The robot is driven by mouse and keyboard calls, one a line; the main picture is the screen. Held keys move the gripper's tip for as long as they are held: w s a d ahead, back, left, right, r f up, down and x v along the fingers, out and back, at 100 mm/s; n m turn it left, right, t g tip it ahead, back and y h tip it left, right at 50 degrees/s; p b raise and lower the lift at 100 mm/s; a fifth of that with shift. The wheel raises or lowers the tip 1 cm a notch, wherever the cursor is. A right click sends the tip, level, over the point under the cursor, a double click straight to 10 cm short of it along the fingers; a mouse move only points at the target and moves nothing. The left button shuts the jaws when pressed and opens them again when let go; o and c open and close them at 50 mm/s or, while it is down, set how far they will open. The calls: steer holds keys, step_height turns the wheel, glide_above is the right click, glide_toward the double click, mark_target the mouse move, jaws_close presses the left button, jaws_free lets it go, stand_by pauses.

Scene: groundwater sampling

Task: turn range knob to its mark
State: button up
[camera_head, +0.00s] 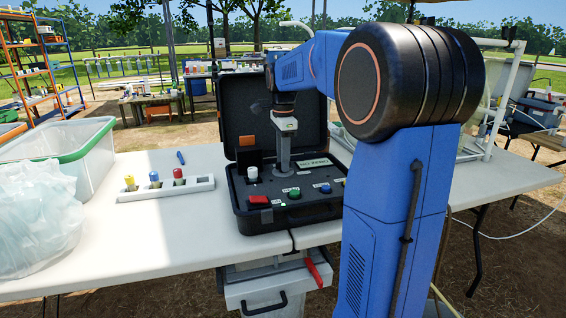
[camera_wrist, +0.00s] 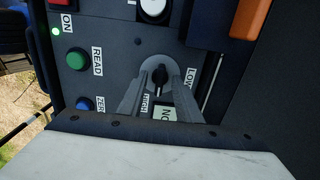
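The range knob (camera_wrist: 158,77) is a small black knob on the dark panel of the open black case (camera_head: 241,212). In the wrist view a LOW label (camera_wrist: 190,78) is to its right and a HIGH label (camera_wrist: 146,104) is below it. My gripper (camera_wrist: 160,74) points down at the panel, with one grey finger on each side of the knob. I cannot tell whether the fingers touch it. The knob's pointing direction is too small to read surely. In the head view my gripper (camera_head: 284,168) reaches down into the case and the knob is hidden.
Red, green (camera_wrist: 76,59) and blue (camera_wrist: 83,103) buttons and a white-capped part (camera_wrist: 153,8) are near the knob. A lamp by ON glows green. The raised lid (camera_head: 245,118) stands behind my gripper. A rack of vials (camera_head: 165,188) is left of the case.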

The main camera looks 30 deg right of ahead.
jaws_close()
